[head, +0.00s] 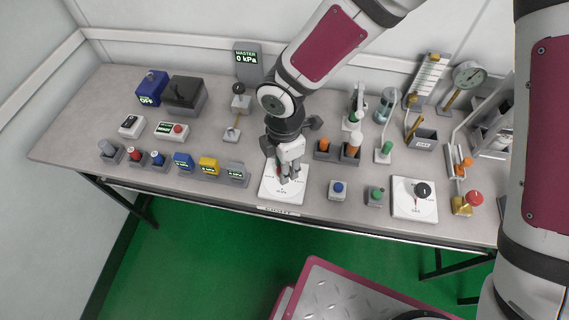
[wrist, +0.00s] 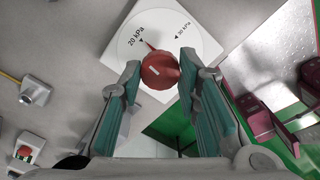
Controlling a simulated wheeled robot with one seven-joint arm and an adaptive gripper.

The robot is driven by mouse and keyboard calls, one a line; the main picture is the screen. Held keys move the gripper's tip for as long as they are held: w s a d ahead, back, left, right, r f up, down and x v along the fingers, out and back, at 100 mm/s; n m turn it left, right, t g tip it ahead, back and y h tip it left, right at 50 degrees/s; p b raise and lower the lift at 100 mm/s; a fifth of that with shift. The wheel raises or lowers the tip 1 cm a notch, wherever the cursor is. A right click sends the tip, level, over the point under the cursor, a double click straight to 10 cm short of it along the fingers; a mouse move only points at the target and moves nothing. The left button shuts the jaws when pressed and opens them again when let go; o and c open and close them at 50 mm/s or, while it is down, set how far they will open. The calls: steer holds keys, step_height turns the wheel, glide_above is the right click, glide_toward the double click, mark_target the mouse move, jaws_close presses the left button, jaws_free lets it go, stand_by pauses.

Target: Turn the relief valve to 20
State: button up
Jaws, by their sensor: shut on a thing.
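The relief valve is a round red knob (wrist: 160,72) with a thin red pointer on a white dial plate (wrist: 190,28). In the wrist view the pointer aims at the upper left, close to the 20 kPa mark and slightly on its 30 kPa side. My gripper (wrist: 160,64) is shut on the knob, one teal-padded finger on each side. In the head view my gripper (head: 289,179) is over the white plate (head: 271,192) at the table's front edge and hides most of the knob.
On the grey table (head: 80,105), a second dial with a black knob (head: 423,190) lies to the right. A blue-button box (head: 338,189) and a green-button box (head: 375,196) stand between. Yellow (head: 209,166) and blue (head: 184,161) testers stand left. Orange-topped holders (head: 323,147) stand behind, right.

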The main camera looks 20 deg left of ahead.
steer(key=shift+o, duration=0.2)
steer(key=shift+n, duration=0.7)
steer(key=shift+c, duration=0.2)
steer(key=o, duration=1.2)
step_height(320, 180, up, 12)
steer(key=shift+f, duration=0.1)
